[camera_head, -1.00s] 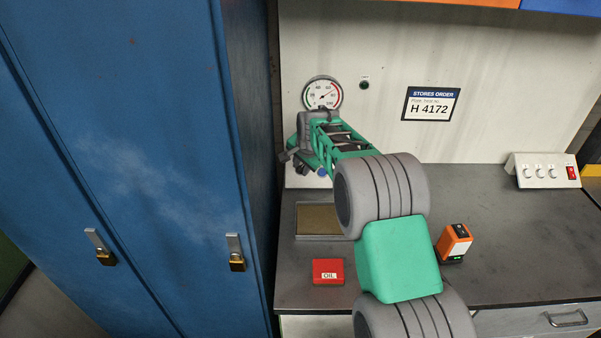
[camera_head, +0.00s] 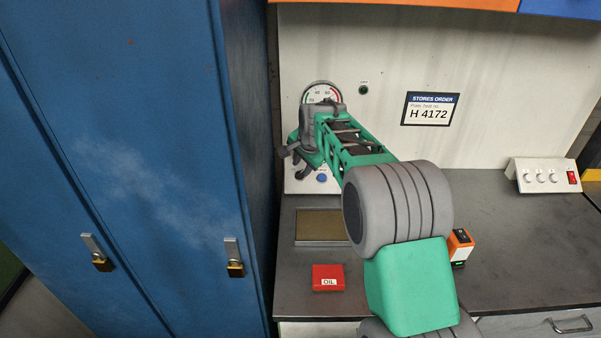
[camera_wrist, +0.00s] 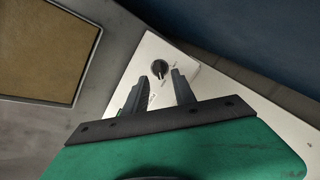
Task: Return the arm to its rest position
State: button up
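My gripper (camera_head: 296,163) is at the left end of the bench, in front of the round gauge (camera_head: 322,93). In the wrist view its two dark fingers (camera_wrist: 163,92) stand apart with nothing between them. A dark round knob (camera_wrist: 160,69) on a white panel (camera_wrist: 150,50) lies just beyond the fingertips, apart from them as far as I can tell. My arm reaches across the bench and hides part of the gauge.
A blue locker (camera_head: 130,150) stands close on the left. On the bench are a brown-floored tray (camera_head: 320,225), a red OIL box (camera_head: 328,277), an orange device (camera_head: 460,246) and a switch box (camera_head: 543,176). The bench's right side is mostly clear.

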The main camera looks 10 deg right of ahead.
jog(key=v, duration=0.3)
jog(key=s+r+n+g, duration=0.15)
jog(key=s+n, duration=0.45)
jog(key=s, duration=1.3)
jog(key=s+f+n, duration=0.2)
jog(key=s, duration=0.5)
jog(key=s+f+n+g, duration=0.1)
jog(key=s+f+n, duration=0.2)
jog(key=s, duration=0.5)
jog(key=shift+s+a, duration=0.2)
jog(key=shift+s, duration=0.1)
